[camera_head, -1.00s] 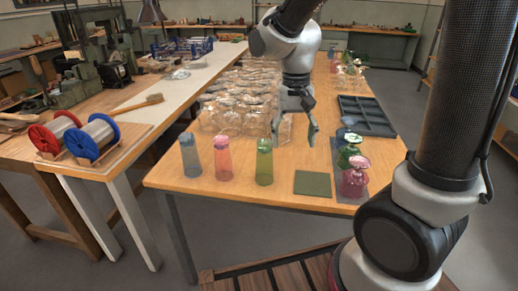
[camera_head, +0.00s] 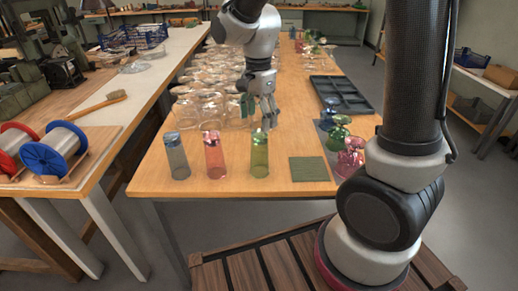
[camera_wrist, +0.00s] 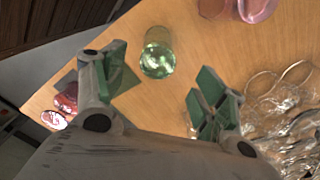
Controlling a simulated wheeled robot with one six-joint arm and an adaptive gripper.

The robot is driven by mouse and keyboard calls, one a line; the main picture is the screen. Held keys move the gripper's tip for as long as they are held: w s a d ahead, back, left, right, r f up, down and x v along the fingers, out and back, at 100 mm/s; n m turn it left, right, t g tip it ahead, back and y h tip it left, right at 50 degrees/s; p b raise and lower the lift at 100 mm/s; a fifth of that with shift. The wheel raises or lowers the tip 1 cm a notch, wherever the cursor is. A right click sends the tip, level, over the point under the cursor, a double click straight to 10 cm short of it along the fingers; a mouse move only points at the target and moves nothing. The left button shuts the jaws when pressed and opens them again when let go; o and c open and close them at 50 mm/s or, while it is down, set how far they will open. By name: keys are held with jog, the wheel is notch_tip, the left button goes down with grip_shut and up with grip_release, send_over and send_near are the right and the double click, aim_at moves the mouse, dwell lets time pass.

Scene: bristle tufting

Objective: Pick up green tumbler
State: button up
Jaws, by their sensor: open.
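The green tumbler (camera_head: 259,156) stands upright near the front edge of the wooden table, right of the pink tumbler (camera_head: 214,156) and the blue-grey tumbler (camera_head: 177,157). In the wrist view the green tumbler (camera_wrist: 157,57) is seen from above, beyond and between the two open fingers. My gripper (camera_head: 258,120) is above and just behind the green tumbler in the head view. In the wrist view my gripper (camera_wrist: 160,95) has its green-padded fingers wide apart with nothing between them.
A green square mat (camera_head: 309,169) lies right of the green tumbler. Coloured glassware (camera_head: 350,160) stands along the right edge. Many clear glasses (camera_head: 205,105) crowd the table behind and left of my gripper. A dark divided tray (camera_head: 341,95) lies at back right.

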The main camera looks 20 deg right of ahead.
aim_at(259, 133)
notch_tip(259, 133, down, 7)
jog(key=shift+d, duration=0.15)
jog(key=shift+c, duration=0.4)
jog(key=shift+r, duration=0.1)
jog(key=c, duration=1.2)
